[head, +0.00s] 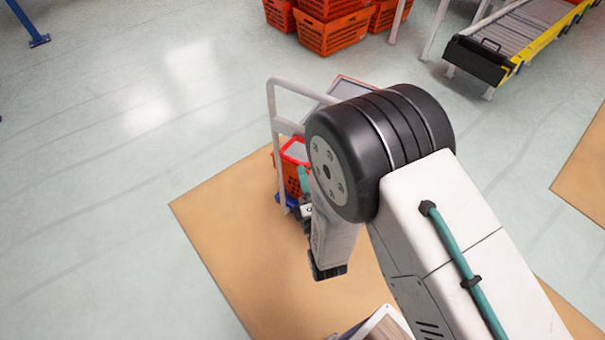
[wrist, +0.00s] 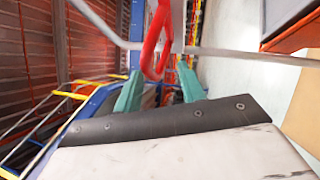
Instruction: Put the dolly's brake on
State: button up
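The dolly shows in the head view as a white tubular handle frame (head: 272,105) with a blue base part (head: 285,202); my arm hides much of it. My gripper (head: 303,180) is beside the frame, mostly hidden behind my wrist. In the wrist view its two teal fingers (wrist: 160,82) stand apart. A red looped bar (wrist: 152,62) hangs from above, its lower end in line with the gap between the fingertips. I cannot tell whether it touches them or is the brake lever. A pale horizontal bar (wrist: 230,53) crosses beyond the fingers.
An orange tote (head: 291,178) is at the dolly. Stacked orange totes (head: 330,35) stand at the back, and a roller conveyor (head: 515,35) is at the upper right. A tan floor patch (head: 225,215) lies under the dolly.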

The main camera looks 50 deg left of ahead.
dwell(0.3)
jog(key=v, duration=0.7)
jog(key=shift+d, duration=0.35)
jog(key=shift+s+f, duration=0.1)
jog(key=shift+s, duration=0.05)
